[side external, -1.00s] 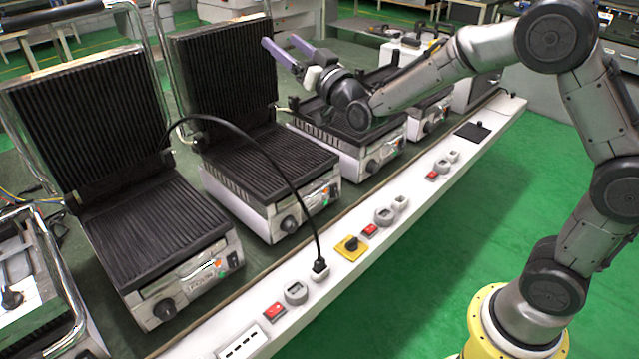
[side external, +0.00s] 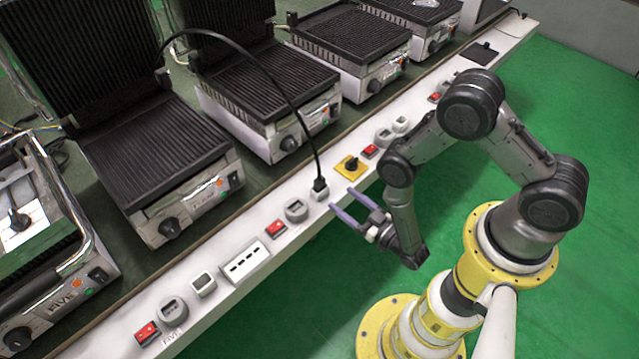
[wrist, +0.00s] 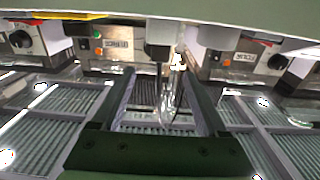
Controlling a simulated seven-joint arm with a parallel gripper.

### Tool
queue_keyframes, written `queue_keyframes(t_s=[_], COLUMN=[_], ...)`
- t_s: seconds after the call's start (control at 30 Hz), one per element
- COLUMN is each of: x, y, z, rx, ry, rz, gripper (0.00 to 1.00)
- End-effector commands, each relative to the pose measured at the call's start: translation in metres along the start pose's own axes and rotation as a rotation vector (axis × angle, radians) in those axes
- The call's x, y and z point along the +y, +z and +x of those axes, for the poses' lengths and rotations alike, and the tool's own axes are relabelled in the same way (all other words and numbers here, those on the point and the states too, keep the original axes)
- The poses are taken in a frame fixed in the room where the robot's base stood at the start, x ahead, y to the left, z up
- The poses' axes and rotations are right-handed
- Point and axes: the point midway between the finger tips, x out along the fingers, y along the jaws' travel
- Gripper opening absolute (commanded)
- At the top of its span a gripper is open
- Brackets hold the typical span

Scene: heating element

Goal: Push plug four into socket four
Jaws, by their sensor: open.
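A black plug (side external: 320,184) with a black cable (side external: 262,68) arching up from the grills stands at a white socket block (side external: 320,194) on the white ledge. I cannot tell how deep it sits. My gripper (side external: 342,199) is open and empty at the ledge's front edge, beside the plug and apart from it, fingers pointing toward the ledge. In the wrist view the two fingers of my gripper (wrist: 158,78) are spread, with a dark block that looks like the plug (wrist: 158,52) beyond and between their tips. A grill labelled four (wrist: 246,57) shows at the right there.
Several contact grills (side external: 155,160) line the table behind the ledge (side external: 200,315). The green floor in front is open.

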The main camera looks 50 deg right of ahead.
Motion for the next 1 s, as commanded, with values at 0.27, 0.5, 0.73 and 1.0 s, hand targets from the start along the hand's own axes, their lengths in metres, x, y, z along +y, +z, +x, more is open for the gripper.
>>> queue_keyframes(t_s=[0.27,0.5,0.73,1.0], x=[-0.001,-0.001,-0.001,-0.001], y=[0.008,0.008,0.008,0.008], z=[0.008,0.032,0.050,0.078], rx=[-0.021,-0.021,-0.020,-0.019], ry=[-0.006,-0.006,-0.005,-0.006], rz=[-0.003,-0.003,-0.003,-0.003], gripper=[0.76,0.76,0.76,0.76])
